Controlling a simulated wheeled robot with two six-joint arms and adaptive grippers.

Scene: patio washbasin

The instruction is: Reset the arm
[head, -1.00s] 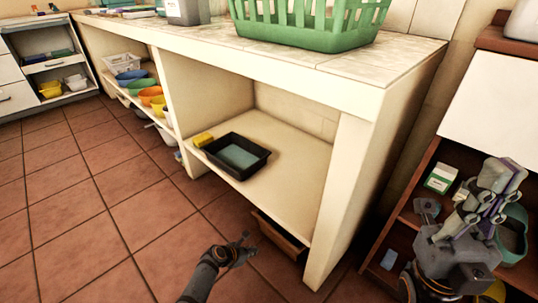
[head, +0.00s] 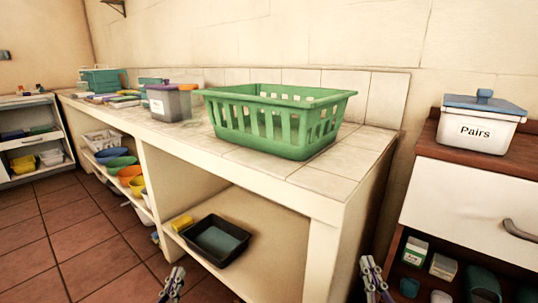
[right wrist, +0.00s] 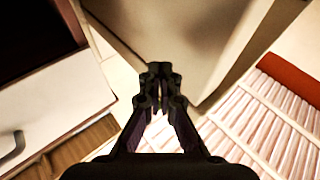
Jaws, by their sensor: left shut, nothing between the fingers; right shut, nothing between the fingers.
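My left gripper (head: 172,284) is low at the bottom edge of the head view, in front of the counter's lower shelf. It is shut and empty. My right gripper (head: 373,274) is at the bottom edge, in front of the counter's right end wall. It is shut and empty, and its closed fingers also show in the right wrist view (right wrist: 159,95). Neither gripper appears to touch anything.
A green basket (head: 277,122) stands on the tiled counter (head: 265,172), with a grey container (head: 165,101) to its left. A black tray (head: 216,241) and a yellow sponge (head: 181,222) lie on the lower shelf. A "Pairs" box (head: 477,128) tops the right cabinet (head: 450,200). Floor at left is clear.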

